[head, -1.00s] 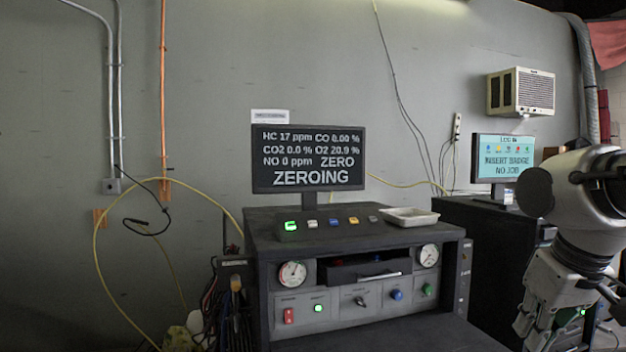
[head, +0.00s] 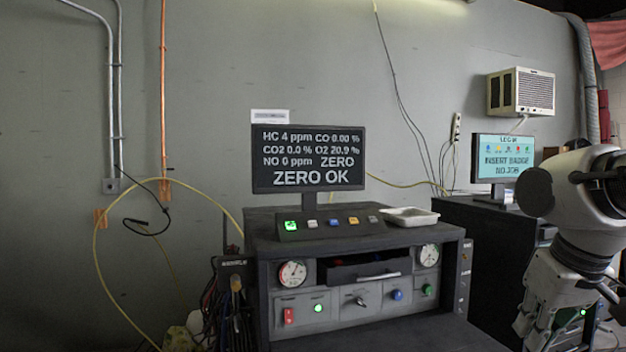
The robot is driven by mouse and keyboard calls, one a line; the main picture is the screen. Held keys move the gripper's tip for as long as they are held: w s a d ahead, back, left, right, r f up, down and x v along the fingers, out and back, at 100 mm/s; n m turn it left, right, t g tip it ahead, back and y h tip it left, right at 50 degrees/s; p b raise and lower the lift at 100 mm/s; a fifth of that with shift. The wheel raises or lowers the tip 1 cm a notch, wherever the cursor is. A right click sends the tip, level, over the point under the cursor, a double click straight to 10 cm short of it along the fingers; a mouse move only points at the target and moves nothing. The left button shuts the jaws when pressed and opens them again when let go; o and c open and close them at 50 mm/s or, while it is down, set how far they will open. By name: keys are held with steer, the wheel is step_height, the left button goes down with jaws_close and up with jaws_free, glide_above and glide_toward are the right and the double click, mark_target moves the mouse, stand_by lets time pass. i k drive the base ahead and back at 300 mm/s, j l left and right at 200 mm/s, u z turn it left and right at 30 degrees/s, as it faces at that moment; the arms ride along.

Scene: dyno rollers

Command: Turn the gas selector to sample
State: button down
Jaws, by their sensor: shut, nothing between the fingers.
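The gas selector looks to be the small dark lever knob (head: 360,301) at the middle of the grey front panel of the analyser cabinet (head: 300,250). Its lever appears tilted, but its labels are too small to read. The monitor (head: 308,158) on top of the cabinet reads HC 4 ppm, CO2 0.0 %, O2 20.9 %, ZERO and ZERO OK.
The panel also has a red switch (head: 289,316), a blue knob (head: 397,295), a green knob (head: 427,289) and two gauges. An open drawer (head: 365,270) juts above the selector. A white tray (head: 410,217) and a row of buttons sit on top. A dark shelf (head: 410,338) extends below.

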mark_target(359, 300)
steer(key=i+j, duration=0.15)
steer(key=j, duration=0.2)
steer(key=i+j+u, duration=0.1)
steer(key=j, duration=0.25)
steer(key=i+j, duration=0.2)
steer(key=j, duration=0.15)
steer(key=i+j, duration=0.15)
steer(key=j, duration=0.15)
steer(key=k+u, duration=0.05)
